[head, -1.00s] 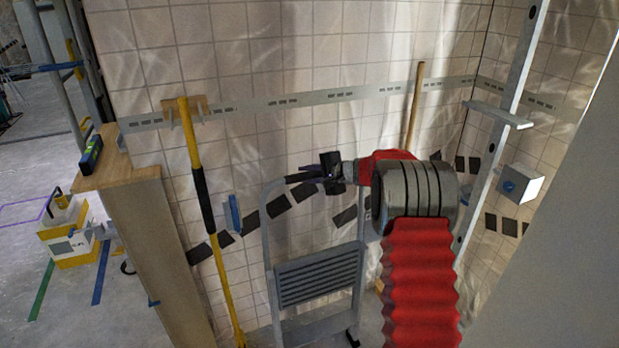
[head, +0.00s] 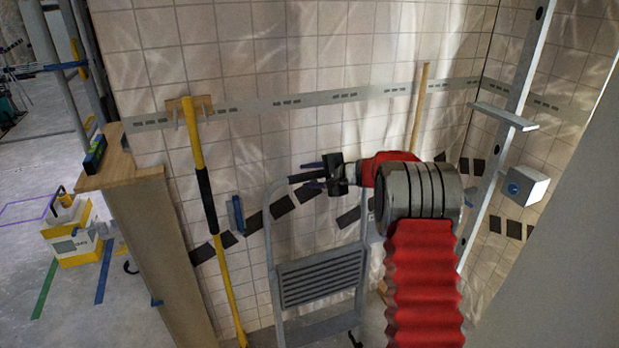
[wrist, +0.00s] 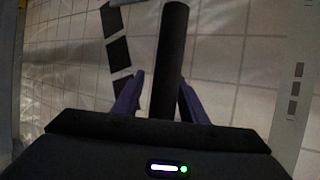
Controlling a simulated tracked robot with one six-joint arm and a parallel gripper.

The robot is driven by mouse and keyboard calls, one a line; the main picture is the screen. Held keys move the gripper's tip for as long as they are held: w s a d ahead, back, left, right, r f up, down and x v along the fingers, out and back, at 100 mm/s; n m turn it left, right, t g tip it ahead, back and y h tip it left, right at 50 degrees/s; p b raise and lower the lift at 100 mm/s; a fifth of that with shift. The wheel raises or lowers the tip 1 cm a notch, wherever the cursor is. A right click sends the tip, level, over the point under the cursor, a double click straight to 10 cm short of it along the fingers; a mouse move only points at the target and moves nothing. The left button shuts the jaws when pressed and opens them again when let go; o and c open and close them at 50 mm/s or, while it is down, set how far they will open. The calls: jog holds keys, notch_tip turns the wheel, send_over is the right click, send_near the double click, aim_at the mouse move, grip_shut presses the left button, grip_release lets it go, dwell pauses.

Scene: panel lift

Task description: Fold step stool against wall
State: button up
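The grey step stool (head: 321,278) stands close to the tiled wall, below and left of my wrist. Its ribbed step panel faces the camera and its feet are partly cut off by the bottom edge; I cannot tell how far it is folded. My gripper (head: 312,175) is at the stool's top rail, its purple fingers apart, one above and one below the black grip. In the wrist view, the black grip (wrist: 170,60) runs between my fingers, with a gap visible on the left. The gripper looks open around it, not clamped.
A yellow pole (head: 205,195) leans on the wall left of the stool, beside a wooden cabinet (head: 165,240). A wooden stick (head: 419,105) leans behind my arm. A metal upright with a shelf (head: 504,116) and a white box (head: 527,186) stand right.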

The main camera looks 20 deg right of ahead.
jog(key=v, duration=1.3)
jog(key=shift+s+d, duration=0.15)
jog(key=shift+c, duration=0.4)
jog(key=shift+c, duration=0.8)
jog(key=s+a+r+n+g, duration=0.1)
jog(key=s+a, duration=0.1)
jog(key=a, duration=0.1)
jog(key=s+a+r+n, duration=0.1)
jog(key=s+a+r, duration=0.1)
jog(key=s+a, duration=0.1)
jog(key=s+a+r+n+g, duration=0.1)
jog(key=s+a, duration=0.2)
jog(key=shift+a+r+n+g, duration=0.15)
jog(key=shift+r+n+g, duration=0.1)
jog(key=shift+n+g, duration=0.05)
grip_shut()
jog(key=s+a+r+n+g+h, duration=0.15)
jog(key=s+a+n, duration=0.3)
jog(key=s, duration=0.75)
jog(key=s+a+r+n+g+h, duration=0.1)
jog(key=s+a+n+g+h, duration=0.3)
jog(key=s, duration=0.9)
jog(key=s+d+f+n+t+h, duration=0.1)
jog(key=s+d+f+n+t, duration=0.1)
jog(key=s, duration=0.9)
jog(key=shift+s+f, duration=0.35)
jog(key=shift+f, duration=0.1)
